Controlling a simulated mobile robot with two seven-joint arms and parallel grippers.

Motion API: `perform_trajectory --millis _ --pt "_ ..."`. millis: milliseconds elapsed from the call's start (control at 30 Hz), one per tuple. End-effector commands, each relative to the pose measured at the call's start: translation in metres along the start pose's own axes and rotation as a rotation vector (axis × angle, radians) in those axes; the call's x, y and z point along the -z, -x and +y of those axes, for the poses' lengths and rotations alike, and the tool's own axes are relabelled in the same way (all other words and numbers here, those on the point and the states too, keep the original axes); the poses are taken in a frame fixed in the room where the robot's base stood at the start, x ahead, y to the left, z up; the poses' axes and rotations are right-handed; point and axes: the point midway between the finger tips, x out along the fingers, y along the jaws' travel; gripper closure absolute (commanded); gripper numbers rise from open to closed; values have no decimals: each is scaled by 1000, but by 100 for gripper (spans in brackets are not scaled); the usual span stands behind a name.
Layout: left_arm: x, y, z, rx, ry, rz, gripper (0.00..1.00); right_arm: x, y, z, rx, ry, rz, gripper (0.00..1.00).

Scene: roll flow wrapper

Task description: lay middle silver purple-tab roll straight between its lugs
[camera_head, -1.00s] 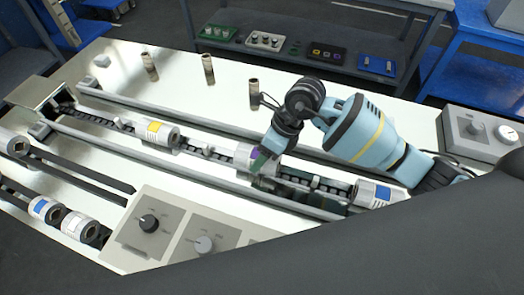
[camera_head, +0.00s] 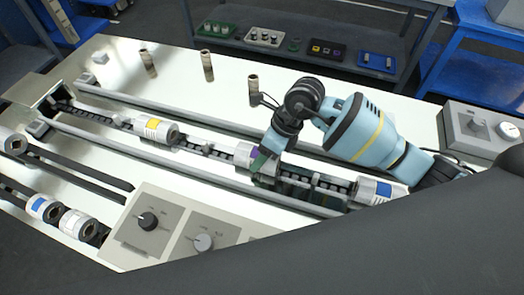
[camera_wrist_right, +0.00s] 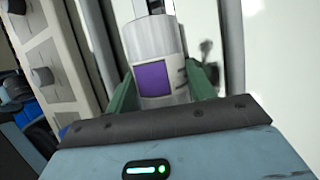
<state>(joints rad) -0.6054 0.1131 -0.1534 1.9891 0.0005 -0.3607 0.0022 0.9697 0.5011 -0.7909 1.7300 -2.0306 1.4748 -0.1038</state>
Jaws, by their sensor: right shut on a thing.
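The silver roll with the purple tab (camera_head: 244,153) is at the middle of the chain conveyor (camera_head: 215,153), and its label also shows in the right wrist view (camera_wrist_right: 153,80). My right gripper (camera_head: 265,166) is shut on it, with one green finger on each side of the roll in the wrist view (camera_wrist_right: 163,88). The roll lies roughly along the chain; the gripper hides part of it, and I cannot tell whether it rests fully between its lugs. A yellow-tab roll (camera_head: 157,130) lies on the chain to the left, a blue-tab roll (camera_head: 374,191) to the right. My left gripper is not in view.
Rails run along both sides of the chain. Control boxes with knobs stand in front (camera_head: 165,228) and at the right (camera_head: 481,131). Several brown-topped posts (camera_head: 207,67) stand behind. Two more rolls (camera_head: 78,224) lie at the front left.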

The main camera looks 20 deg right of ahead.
Motion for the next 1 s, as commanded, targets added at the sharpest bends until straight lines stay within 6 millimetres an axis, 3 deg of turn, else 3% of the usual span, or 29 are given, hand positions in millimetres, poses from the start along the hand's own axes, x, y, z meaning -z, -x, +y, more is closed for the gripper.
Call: perform_trajectory --millis 33,67,233,700,1000 --pt "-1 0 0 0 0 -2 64 0 0 0 1 1 -2 79" --pt "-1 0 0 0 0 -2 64 0 0 0 1 1 -2 45" --pt "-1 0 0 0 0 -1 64 0 0 -1 1 0 -1 22" --pt "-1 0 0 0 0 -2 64 3 -2 -2 3 -4 6 20" --pt "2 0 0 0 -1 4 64 1 40 -1 5 1 0 20"
